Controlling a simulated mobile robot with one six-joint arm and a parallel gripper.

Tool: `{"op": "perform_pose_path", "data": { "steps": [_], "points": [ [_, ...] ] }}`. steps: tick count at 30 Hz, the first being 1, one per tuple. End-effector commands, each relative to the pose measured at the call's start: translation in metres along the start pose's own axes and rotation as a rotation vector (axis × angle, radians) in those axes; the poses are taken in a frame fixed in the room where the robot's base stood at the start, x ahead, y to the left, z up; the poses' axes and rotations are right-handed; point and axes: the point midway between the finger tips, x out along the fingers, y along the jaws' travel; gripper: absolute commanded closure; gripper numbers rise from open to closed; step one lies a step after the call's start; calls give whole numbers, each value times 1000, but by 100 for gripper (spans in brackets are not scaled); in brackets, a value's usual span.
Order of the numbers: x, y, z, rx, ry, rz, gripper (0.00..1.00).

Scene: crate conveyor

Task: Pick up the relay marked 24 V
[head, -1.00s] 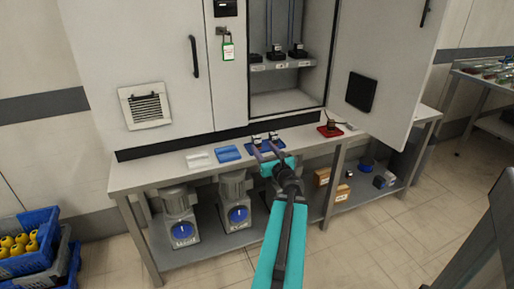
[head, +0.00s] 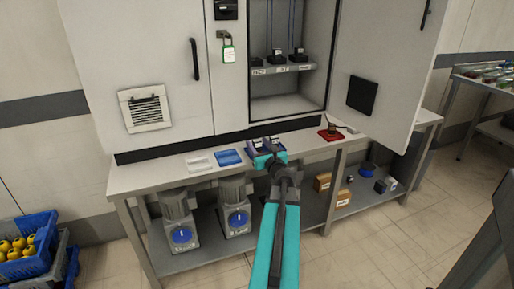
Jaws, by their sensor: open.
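Small dark relays with pale parts (head: 275,140) sit on a dark blue tray (head: 249,148) on the bench in front of the cabinet. Their markings are too small to read, so I cannot tell which is marked 24 V. My gripper (head: 264,147) is open over this tray, its fingers close to the relays. The gripper body hides much of the tray, and I cannot tell whether a finger touches a relay.
The bench (head: 148,177) also holds a white tray (head: 200,162), a blue tray (head: 229,157) and a red mat (head: 330,135) with a small item. The open cabinet door (head: 385,75) overhangs the right side. A labelled shelf (head: 283,69) inside the cabinet holds black sockets.

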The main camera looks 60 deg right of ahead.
Motion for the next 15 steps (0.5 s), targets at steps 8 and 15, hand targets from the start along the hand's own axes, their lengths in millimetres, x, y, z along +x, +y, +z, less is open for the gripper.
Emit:
{"op": "perform_pose_path", "data": {
  "steps": [8,15],
  "points": [
    [0,-1,0,0,0,-1,52],
    [12,-1,0,0,0,-1,52]
  ]
}}
